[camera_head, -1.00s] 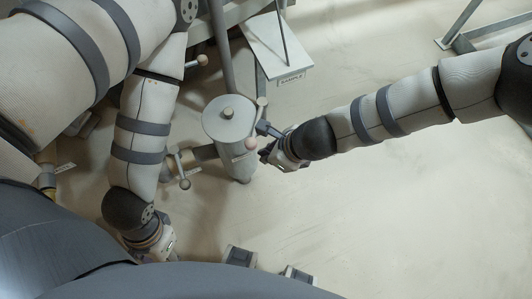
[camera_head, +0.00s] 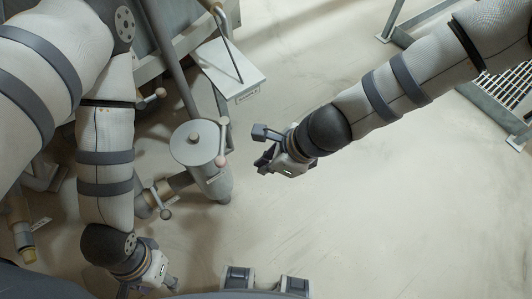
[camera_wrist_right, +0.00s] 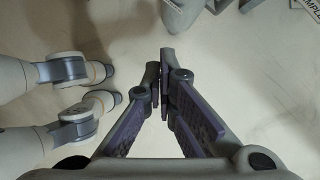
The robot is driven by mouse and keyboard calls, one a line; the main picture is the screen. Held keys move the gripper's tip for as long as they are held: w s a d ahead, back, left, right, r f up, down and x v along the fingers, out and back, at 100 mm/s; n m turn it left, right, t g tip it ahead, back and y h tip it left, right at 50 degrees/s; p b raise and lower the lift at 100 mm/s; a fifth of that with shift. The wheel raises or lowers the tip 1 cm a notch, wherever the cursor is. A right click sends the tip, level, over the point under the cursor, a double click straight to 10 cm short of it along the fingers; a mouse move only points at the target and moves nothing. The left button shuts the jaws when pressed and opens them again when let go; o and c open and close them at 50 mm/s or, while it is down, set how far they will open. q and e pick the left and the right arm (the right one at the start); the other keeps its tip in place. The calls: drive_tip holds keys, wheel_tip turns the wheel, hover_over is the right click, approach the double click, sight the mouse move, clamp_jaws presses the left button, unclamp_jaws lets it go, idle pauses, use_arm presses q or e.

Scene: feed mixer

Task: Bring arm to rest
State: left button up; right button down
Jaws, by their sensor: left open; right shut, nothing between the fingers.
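My right arm reaches in from the right in the head view. Its gripper (camera_head: 262,165) is shut and empty, in the air to the right of a grey lidded vessel (camera_head: 195,146), with a gap between them. In the right wrist view its fingertips (camera_wrist_right: 163,85) meet over bare floor. My left arm hangs down at the left of the head view. Its open gripper (camera_head: 150,284) is near the bottom edge, and its fingers are partly hidden or dark.
The vessel has a lever with a pinkish knob (camera_head: 220,161) and a side pipe with a valve handle (camera_head: 165,213). A white sample shelf (camera_head: 232,72) stands behind it. A floor grating (camera_head: 508,88) is at the right. The floor in the middle and lower right is clear.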

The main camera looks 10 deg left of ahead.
drive_tip(key=s+d+f+n+g+h, duration=0.1)
drive_tip(key=s+d+f+n+h, duration=0.1)
drive_tip(key=s+d+n, duration=0.7)
drive_tip(key=s+d+f+n+g+h, duration=0.2)
drive_tip(key=s+d+n, duration=0.8)
drive_tip(key=s+d, duration=0.6)
drive_tip(key=shift+s+d+f+h+p, duration=0.2)
drive_tip(key=shift+d+h+p, duration=0.2)
drive_tip(key=shift+d+h, duration=0.15)
